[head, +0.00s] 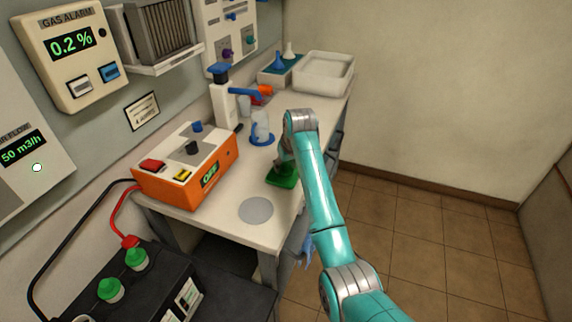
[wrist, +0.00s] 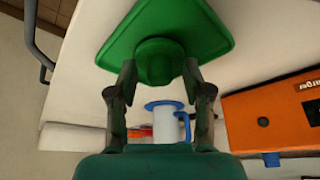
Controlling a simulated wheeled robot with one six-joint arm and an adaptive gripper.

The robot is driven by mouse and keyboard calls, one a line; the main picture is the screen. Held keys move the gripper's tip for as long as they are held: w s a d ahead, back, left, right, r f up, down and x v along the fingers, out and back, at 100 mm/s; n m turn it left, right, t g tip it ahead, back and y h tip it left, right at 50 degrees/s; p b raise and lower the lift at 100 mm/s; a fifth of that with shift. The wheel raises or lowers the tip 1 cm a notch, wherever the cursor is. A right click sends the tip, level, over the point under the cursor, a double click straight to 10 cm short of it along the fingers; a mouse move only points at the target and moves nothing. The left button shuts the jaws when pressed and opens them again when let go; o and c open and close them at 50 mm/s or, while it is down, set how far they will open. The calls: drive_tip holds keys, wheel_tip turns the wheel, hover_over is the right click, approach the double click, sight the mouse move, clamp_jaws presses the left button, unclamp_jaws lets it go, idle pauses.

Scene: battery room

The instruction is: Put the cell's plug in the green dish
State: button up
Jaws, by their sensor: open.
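The green dish (head: 284,182) lies on the bench near its right edge; it also shows large in the wrist view (wrist: 210,38). A round green plug (wrist: 159,62) appears at the dish, between the fingertips of my gripper (wrist: 159,75). My gripper is open, with a finger on each side of the plug; whether either finger touches it I cannot tell. In the head view my arm hides most of the gripper and plug. Two more green plugs (head: 110,290) (head: 137,258) sit on top of the dark battery (head: 150,285) at lower left.
A grey disc (head: 256,210) lies on the bench front. A white tray (head: 323,73) stands at the back. Red and black leads run to the battery.

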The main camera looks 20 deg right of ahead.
drive_tip(key=shift+r, duration=0.1)
drive_tip(key=v, duration=1.2)
